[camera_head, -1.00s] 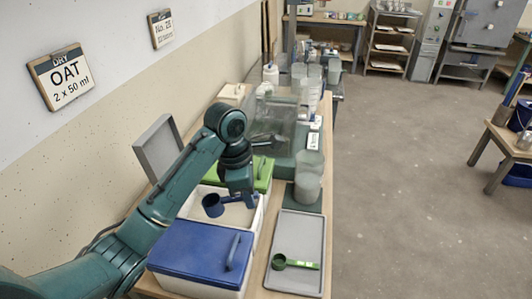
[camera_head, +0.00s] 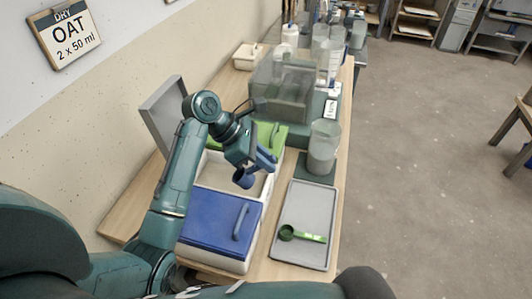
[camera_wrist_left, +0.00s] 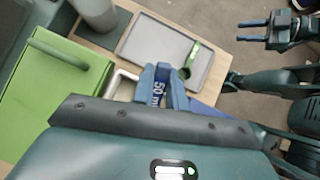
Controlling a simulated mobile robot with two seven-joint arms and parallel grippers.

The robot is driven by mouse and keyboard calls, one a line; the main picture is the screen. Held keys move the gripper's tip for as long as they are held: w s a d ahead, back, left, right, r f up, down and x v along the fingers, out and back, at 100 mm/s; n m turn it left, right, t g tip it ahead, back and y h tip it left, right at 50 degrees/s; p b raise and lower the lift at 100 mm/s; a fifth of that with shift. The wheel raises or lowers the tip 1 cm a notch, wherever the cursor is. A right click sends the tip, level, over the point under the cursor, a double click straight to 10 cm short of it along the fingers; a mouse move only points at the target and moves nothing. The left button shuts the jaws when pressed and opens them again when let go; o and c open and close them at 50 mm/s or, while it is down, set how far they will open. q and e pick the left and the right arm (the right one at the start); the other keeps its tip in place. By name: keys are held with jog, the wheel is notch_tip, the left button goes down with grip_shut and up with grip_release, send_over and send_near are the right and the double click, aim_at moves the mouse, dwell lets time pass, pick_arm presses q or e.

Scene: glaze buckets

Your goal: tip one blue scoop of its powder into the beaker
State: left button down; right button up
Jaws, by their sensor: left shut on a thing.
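My left gripper (camera_head: 262,163) is shut on the handle of the blue scoop (camera_head: 243,180). The scoop's cup is over the open white bin (camera_head: 212,173) of pale powder; I cannot tell what the cup holds. In the left wrist view the scoop's handle (camera_wrist_left: 158,92), marked 50, shows between the fingers. The clear beaker (camera_head: 323,148) stands upright on a dark green pad, right of and beyond the gripper, with greyish contents. It also shows in the left wrist view (camera_wrist_left: 97,10). My right gripper (camera_wrist_left: 253,31) is open and empty at the wrist view's upper right.
A blue-lidded bin (camera_head: 215,222) stands nearer me, and a green-lidded bin (camera_head: 270,134) behind the open one. A grey tray (camera_head: 305,200) with a green scoop (camera_head: 290,233) lies at the right. A grey lid (camera_head: 163,115) leans at the left. A sign (camera_head: 66,38) reads OAT 2 x 50 ml.

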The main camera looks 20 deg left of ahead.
aim_at(251, 174)
pick_arm(q)
jog(key=f, duration=0.2)
jog(key=a+f, duration=0.1)
jog(key=f, duration=0.2)
jog(key=a+f, duration=0.1)
jog(key=f, duration=0.1)
jog(key=shift+s+f, duration=0.35)
jog(key=shift+w+a+f, duration=0.1)
jog(key=shift+a+f, duration=0.1)
jog(key=shift+a, duration=0.55)
jog(key=shift+a+f, duration=0.2)
jog(key=shift+a, duration=0.5)
jog(key=shift+w+a+r+y, duration=0.1)
jog(key=shift+w+a+y, duration=0.1)
jog(key=shift+w+y, duration=0.1)
jog(key=shift+d+r+y, duration=0.25)
jog(key=shift+r+y, duration=0.05)
jog(key=shift+d+r+g+y, duration=0.3)
jog(key=shift+d+r, duration=0.2)
jog(key=shift+r, duration=0.15)
notch_tip(251, 174, up, 8)
jog(key=d+g+y, duration=0.1)
jog(key=d+y, duration=0.1)
jog(key=y, duration=0.3)
jog(key=shift+w+f+g+y, duration=0.25)
jog(key=shift+w+g+y, duration=0.1)
jog(key=shift+g+y, duration=0.05)
